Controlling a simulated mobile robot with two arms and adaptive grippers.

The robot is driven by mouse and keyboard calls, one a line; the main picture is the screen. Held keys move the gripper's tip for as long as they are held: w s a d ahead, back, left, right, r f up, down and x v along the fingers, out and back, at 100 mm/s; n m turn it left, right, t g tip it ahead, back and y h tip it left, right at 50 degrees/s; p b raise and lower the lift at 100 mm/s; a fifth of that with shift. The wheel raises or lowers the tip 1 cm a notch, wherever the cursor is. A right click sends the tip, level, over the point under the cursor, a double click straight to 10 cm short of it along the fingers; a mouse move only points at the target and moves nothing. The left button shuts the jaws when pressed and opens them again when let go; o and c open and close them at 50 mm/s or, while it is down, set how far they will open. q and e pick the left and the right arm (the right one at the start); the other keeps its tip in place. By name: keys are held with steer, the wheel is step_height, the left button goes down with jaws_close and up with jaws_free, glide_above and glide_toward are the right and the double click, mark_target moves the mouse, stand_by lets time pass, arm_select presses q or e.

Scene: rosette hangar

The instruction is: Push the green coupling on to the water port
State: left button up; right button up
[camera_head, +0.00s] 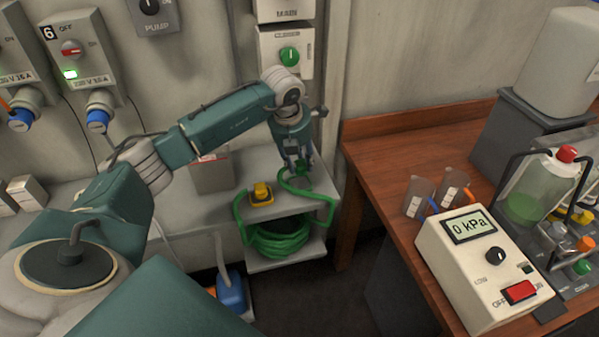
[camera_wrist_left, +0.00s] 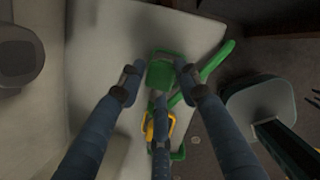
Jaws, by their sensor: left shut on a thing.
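My left gripper (camera_head: 299,168) is low over the right part of the grey shelf by the wall. It is shut on the green coupling (camera_wrist_left: 160,74), which shows between its fingertips in the left wrist view. In the head view the fingers largely hide the coupling. The green hose (camera_head: 280,243) runs from there and hangs in a coil below the shelf top. I cannot make out the water port in either view. My right gripper is not in view.
A yellow fitting (camera_head: 261,194) sits on the shelf (camera_head: 222,207) left of the gripper. A valve box with a green knob (camera_head: 289,56) is on the wall above. A wooden bench (camera_head: 396,207) with a pressure box (camera_head: 478,268) and beakers stands at right.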

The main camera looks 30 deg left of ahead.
mark_target(299, 164)
arm_select(q)
step_height(299, 164, up, 16)
steer(key=b, duration=0.2)
steer(key=shift+f, duration=0.15)
stand_by(0.4)
steer(key=s+d+f+m+g+h, duration=0.2)
steer(key=s+d+f+m, duration=0.15)
steer(key=d+m, duration=0.4)
steer(key=s+d+f+m+g+h, duration=0.15)
steer(key=s+d+m, duration=0.35)
steer(key=m, duration=0.6)
steer(key=s+d+f+m+g+y, duration=0.1)
steer(key=s+d+f+m, duration=0.1)
steer(key=s+m, duration=0.5)
steer(key=s+d+f+m+g+y, duration=0.2)
steer(key=s+m, duration=0.5)
steer(key=m, duration=0.4)
steer(key=shift+s+d+f, duration=0.35)
steer(key=shift+d+f, duration=0.3)
steer(key=shift+d, duration=0.4)
steer(key=shift+w+r, duration=0.1)
